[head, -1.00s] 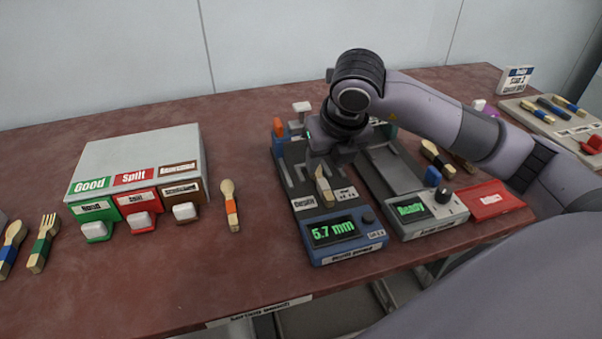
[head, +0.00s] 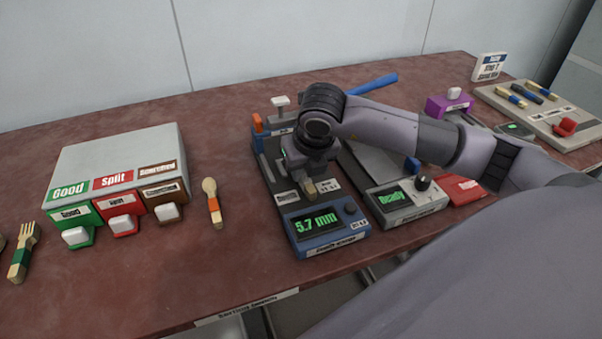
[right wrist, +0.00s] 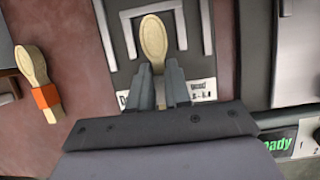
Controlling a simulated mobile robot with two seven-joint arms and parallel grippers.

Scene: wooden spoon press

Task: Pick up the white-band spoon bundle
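A pale wooden spoon bundle lies on the blue-and-grey thickness gauge; its bowl shows in the right wrist view (right wrist: 153,38) and its handle end in the head view (head: 309,188). Its band is hidden by my right gripper (head: 312,178). In the right wrist view the two fingers of my right gripper (right wrist: 160,85) stand close on either side of the handle. I cannot tell whether they press on it. The gauge display (head: 316,223) reads 5.7 mm. My left gripper is out of view.
An orange-band spoon (head: 212,204) lies left of the gauge. The Good, Split and third brown bins (head: 120,160) stand further left, near a green-band fork (head: 23,250). A Ready device (head: 403,205) and red tray (head: 463,189) stand right. A grey tray (head: 551,126) is far right.

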